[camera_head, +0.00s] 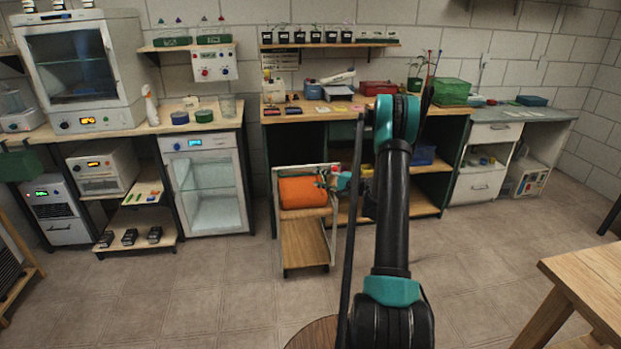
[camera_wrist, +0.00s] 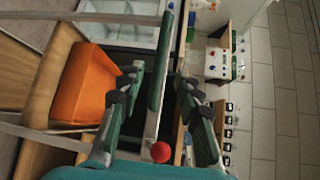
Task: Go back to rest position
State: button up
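My gripper (camera_head: 330,178) is at the upper right of the small wooden trolley (camera_head: 305,243), in front of the bench, with my arm reaching forward to it. In the wrist view my gripper (camera_wrist: 160,75) has its two fingers apart. A dark green bar shows in the gap between them; I cannot tell how far behind the fingers it lies, but neither finger visibly touches it. An orange bin (camera_head: 303,192) sits in the trolley's upper part, left of my gripper. The same orange bin (camera_wrist: 86,84) shows beside the left finger in the wrist view.
The wooden bench (camera_head: 335,108) stands behind my gripper, with boxes and tools on top. A glass-door fridge (camera_head: 208,185) is to the left. A wooden table (camera_head: 590,275) stands at the lower right. A red knob (camera_wrist: 161,152) is close to my gripper. Open floor lies around the trolley.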

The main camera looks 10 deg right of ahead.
jog(key=shift+v, duration=0.8)
jog(key=s+a+r+n+g+h, duration=0.3)
jog(key=s+a, duration=0.2)
jog(key=s, duration=0.5)
jog(key=s+a+r+n+g+h, duration=0.2)
jog(key=s+a+r+n, duration=0.15)
jog(key=s, duration=0.75)
jog(key=s+d+f+n+h, duration=0.1)
jog(key=s+h, duration=0.1)
jog(key=s, duration=0.6)
jog(key=s+d+f+n+g+h, duration=0.1)
jog(key=s+h, duration=0.1)
jog(key=s, duration=0.7)
jog(key=s+d+f+n+g+h, duration=0.1)
jog(key=s+d+f+n+h, duration=0.1)
jog(key=s, duration=0.6)
jog(key=shift+s+h, duration=0.25)
jog(key=shift+h, duration=0.15)
jog(key=shift+d, duration=0.15)
